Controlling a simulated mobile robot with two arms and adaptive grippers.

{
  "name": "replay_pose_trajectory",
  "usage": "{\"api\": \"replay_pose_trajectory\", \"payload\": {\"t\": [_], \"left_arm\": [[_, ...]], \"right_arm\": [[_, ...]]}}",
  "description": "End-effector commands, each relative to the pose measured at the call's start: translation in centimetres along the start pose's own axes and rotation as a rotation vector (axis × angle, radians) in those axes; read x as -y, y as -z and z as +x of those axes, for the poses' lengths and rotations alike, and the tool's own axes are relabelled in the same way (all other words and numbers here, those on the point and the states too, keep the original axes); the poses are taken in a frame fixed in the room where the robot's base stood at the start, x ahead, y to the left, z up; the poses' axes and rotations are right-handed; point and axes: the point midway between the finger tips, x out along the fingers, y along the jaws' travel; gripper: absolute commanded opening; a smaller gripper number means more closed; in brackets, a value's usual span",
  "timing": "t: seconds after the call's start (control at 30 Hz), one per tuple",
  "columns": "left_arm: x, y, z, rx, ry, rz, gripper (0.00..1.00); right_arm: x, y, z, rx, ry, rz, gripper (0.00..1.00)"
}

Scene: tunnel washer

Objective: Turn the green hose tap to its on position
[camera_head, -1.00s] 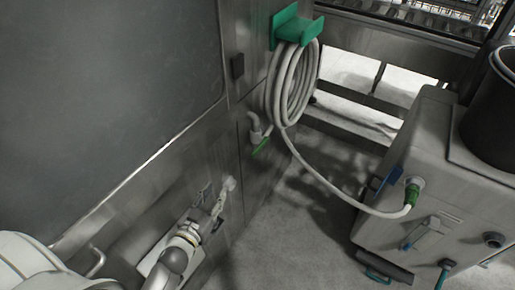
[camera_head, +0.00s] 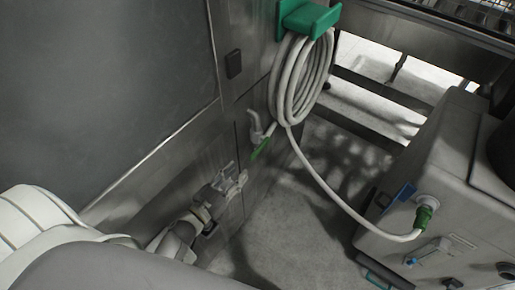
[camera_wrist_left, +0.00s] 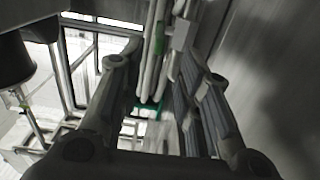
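The green hose tap (camera_head: 261,148) is a thin green lever on a pale pipe fitting on the steel wall, below the coiled hose. Its lever slants down to the left in the head view. My left gripper (camera_head: 240,176) is just below and left of the lever, close to the wall, with no contact visible. In the left wrist view the gripper (camera_wrist_left: 160,95) has its two fingers wide apart with nothing held. A small green piece (camera_wrist_left: 160,43), probably the tap lever, shows beyond and between them. My right gripper is not in view.
A pale hose (camera_head: 303,82) hangs coiled on a green holder (camera_head: 308,19) above the tap. Its free run goes down to a green connector (camera_head: 423,216) on a grey machine (camera_head: 440,180) at the right. Open floor (camera_head: 300,235) lies between wall and machine.

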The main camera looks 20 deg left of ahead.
Motion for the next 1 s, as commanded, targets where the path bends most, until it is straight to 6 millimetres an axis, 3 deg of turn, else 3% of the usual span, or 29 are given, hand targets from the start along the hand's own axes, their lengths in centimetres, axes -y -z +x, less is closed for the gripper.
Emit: {"api": "replay_pose_trajectory", "payload": {"t": [0.23, 0.6, 1.0], "left_arm": [[0.0, 0.2, 3.7, -0.004, 0.000, -0.001, 0.32], [0.0, 0.1, 9.3, -0.002, 0.001, 0.000, 0.32], [0.0, 0.1, 10.4, -0.001, 0.001, 0.000, 0.32]], "right_arm": [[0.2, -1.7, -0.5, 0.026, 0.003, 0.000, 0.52], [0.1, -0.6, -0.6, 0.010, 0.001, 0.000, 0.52], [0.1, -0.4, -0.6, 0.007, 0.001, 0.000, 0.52]]}}
